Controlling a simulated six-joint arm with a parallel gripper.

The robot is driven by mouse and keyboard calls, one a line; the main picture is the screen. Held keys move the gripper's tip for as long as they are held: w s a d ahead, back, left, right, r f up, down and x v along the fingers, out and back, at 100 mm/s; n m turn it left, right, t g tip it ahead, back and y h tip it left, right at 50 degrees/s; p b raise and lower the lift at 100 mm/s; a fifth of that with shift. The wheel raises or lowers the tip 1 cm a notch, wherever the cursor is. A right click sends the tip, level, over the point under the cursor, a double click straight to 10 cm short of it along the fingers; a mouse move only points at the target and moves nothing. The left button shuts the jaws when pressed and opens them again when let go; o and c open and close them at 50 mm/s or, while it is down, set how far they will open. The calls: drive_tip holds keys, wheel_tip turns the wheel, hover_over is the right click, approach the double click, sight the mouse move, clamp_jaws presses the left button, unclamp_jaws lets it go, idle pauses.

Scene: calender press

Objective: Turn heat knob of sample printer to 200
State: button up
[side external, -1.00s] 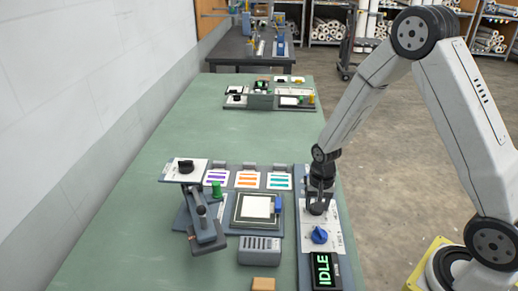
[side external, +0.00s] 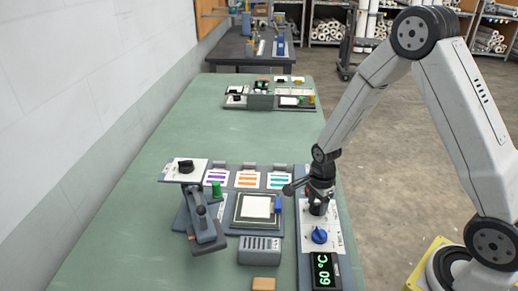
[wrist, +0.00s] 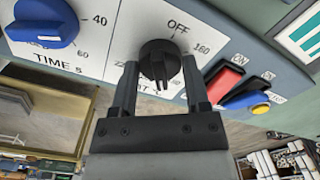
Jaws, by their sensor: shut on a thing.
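The black heat knob (wrist: 160,58) sits on a white panel, with OFF and 160 legible beside it in the wrist view; other marks are covered by the fingers. My gripper (wrist: 160,76) is shut on the knob, one finger on each side. Where the knob's pointer stands is not clear. In the side view my gripper (side external: 318,196) is over the far part of the printer's control panel (side external: 308,240), hiding most of the knob. The printer's display (side external: 322,270) reads 60 °C in green.
The blue TIME knob (wrist: 42,22) is left of the heat knob in the wrist view, and a red switch (wrist: 225,82) is close on the right. The blue knob (side external: 319,236) also shows in the side view. A lever press (side external: 204,228) stands left.

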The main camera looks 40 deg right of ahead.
sight(317, 204)
drive_tip(key=m, duration=0.6)
drive_tip(key=shift+m, duration=0.3)
idle(0.4)
drive_tip(key=o, duration=1.3)
drive_tip(key=shift+r, duration=0.15)
drive_tip(key=shift+r, duration=3.8)
